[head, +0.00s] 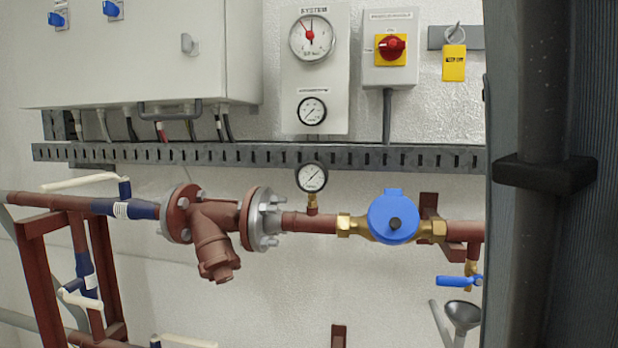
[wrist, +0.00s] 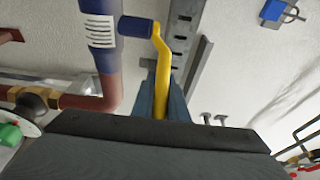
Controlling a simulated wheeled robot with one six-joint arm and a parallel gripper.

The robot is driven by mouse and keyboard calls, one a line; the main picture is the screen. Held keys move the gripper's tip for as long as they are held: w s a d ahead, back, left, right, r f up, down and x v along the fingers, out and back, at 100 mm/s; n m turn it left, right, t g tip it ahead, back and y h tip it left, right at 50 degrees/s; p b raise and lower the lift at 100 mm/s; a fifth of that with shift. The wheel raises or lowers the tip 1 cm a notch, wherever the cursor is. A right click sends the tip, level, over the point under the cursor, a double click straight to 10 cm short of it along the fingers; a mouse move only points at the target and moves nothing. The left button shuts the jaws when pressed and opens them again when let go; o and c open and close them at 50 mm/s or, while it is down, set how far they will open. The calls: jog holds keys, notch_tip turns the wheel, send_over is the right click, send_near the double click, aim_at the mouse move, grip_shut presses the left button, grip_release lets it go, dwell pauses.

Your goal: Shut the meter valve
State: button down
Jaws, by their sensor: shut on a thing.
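In the wrist view, a yellow lever (wrist: 160,62) bends down from the dark blue stem (wrist: 135,27) of a valve on a blue and red-brown pipe. My gripper (wrist: 161,88) is shut on the lower part of this yellow lever, its fingers on either side of it. The lever's end is hidden between the fingers and the gripper body. The head view shows a round blue meter (head: 393,217) between brass fittings on the red-brown pipe. Neither my gripper nor the yellow lever shows in the head view.
A dial gauge (head: 312,178) stands left of the meter. A slotted grey rail (head: 260,154) runs along the wall. White-handled valves (head: 80,182) are at the left, and a small blue-handled tap (head: 458,281) is lower right. The head view's right side is blocked.

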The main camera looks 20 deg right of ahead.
jog(key=c, duration=1.7)
grip_release()
jog(key=shift+c, duration=0.2)
jog(key=shift+r, duration=0.1)
